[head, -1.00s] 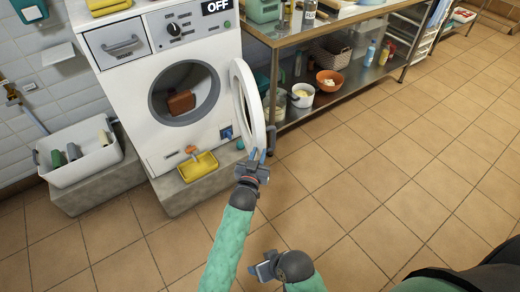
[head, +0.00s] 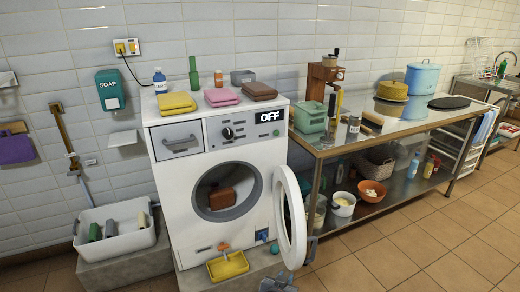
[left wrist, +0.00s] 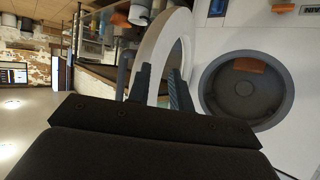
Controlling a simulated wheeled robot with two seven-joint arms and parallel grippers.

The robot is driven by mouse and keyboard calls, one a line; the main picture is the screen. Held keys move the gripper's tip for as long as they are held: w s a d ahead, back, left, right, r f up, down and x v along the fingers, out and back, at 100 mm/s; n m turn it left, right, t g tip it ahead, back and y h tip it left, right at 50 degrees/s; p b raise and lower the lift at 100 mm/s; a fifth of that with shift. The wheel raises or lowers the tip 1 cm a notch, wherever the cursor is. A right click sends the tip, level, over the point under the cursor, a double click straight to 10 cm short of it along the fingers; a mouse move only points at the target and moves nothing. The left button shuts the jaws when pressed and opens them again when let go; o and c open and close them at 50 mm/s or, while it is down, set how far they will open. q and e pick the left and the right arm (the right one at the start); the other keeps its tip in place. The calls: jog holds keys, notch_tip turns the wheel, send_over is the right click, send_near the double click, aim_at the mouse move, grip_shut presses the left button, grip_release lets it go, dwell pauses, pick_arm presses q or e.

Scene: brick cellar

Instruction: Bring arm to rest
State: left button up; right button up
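The white front-loading washing machine (head: 200,160) stands against the wall with its round door (head: 292,222) swung open to the right. A brown item (head: 220,197) lies inside the drum. My left gripper (head: 278,283) shows at the bottom edge of the head view, just below the door; its arm is cut off. In the left wrist view its two dark fingers (left wrist: 160,88) are apart, so it is open. The door ring (left wrist: 160,45) shows behind and between the fingers; I cannot tell whether they touch it. My right gripper is not in view.
A metal table (head: 385,140) with pots and a coffee grinder stands right of the machine. A yellow tray (head: 228,266) sits below the drum. A white tub (head: 115,232) is at the left. Tiled floor (head: 420,250) at front right is clear.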

pick_arm(q)
jog(key=s+a+r+n+g+y+p, duration=0.15)
jog(key=s+a+r+g, duration=0.25)
jog(key=s+a, duration=0.85)
jog(key=s+a+r+n+g+y+p, duration=0.1)
jog(key=s+a+r+g+p, duration=0.25)
jog(key=s+a, duration=0.85)
jog(key=s+d+f+g, duration=0.2)
jog(key=s+f, duration=0.1)
jog(key=s, duration=0.7)
jog(key=shift+s+p, duration=0.25)
jog(key=shift+p, duration=0.15)
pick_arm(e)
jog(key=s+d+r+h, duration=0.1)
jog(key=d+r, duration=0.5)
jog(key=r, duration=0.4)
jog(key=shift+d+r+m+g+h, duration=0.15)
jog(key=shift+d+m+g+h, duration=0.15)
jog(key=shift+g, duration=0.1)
